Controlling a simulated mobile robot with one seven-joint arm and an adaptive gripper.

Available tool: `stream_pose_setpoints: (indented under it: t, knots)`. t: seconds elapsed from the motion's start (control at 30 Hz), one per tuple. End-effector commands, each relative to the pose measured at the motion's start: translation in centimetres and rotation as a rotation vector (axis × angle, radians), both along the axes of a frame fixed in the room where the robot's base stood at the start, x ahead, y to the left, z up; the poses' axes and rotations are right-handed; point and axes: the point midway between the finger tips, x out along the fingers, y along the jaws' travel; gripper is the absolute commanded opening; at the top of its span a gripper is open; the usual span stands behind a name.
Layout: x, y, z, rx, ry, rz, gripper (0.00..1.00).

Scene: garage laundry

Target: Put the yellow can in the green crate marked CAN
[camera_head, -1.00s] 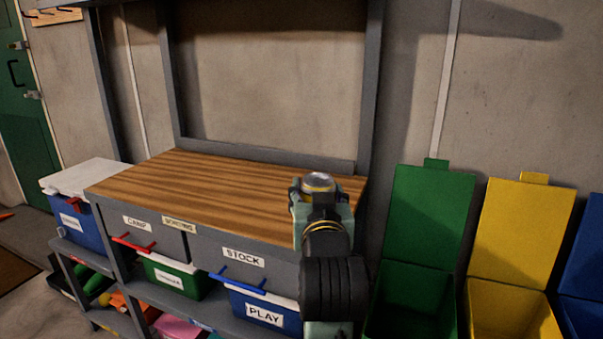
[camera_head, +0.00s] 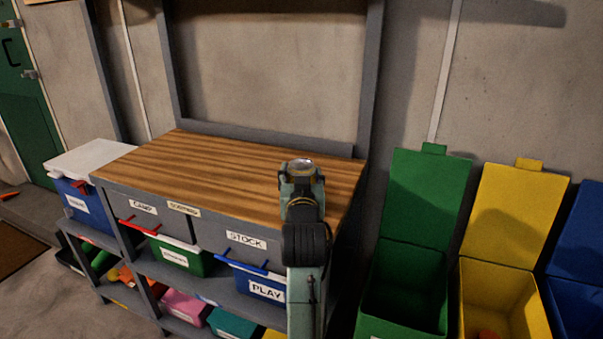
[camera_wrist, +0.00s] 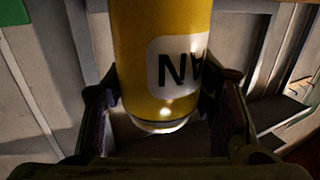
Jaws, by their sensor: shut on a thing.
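The yellow can (camera_wrist: 155,60) fills the middle of the wrist view, with part of a white label and black letters showing. My gripper (camera_wrist: 165,115) is shut on it, one finger on each side. In the head view my gripper (camera_head: 300,175) is in front of the workbench's right end, with the silver top of the can (camera_head: 302,163) between its fingers. The open green crate (camera_head: 404,300) stands on the floor to the right of my arm, its green lid (camera_head: 428,195) raised against the wall. No CAN marking is readable on it.
An open yellow crate (camera_head: 505,300) with something orange inside and a blue crate (camera_head: 577,310) stand right of the green one. The wooden workbench top (camera_head: 215,175) is bare. Labelled boxes, one a blue PLAY box (camera_head: 262,287), fill the shelf below.

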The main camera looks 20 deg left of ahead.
Motion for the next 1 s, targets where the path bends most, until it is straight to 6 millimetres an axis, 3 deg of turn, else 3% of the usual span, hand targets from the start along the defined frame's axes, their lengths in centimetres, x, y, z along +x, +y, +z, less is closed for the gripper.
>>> stream_pose_setpoints:
  t: [0.37, 0.4, 0.67, 1.0]
  knots:
    - [-0.02, -0.03, -0.48, 0.0, -0.001, 0.0, 0.4]
    - [-0.02, -0.03, -0.42, 0.001, -0.002, 0.0, 0.54]
    - [-0.02, -0.03, -0.37, 0.0, -0.001, 0.0, 0.71]
    - [-0.02, -0.02, -0.27, 0.001, -0.002, 0.0, 0.73]
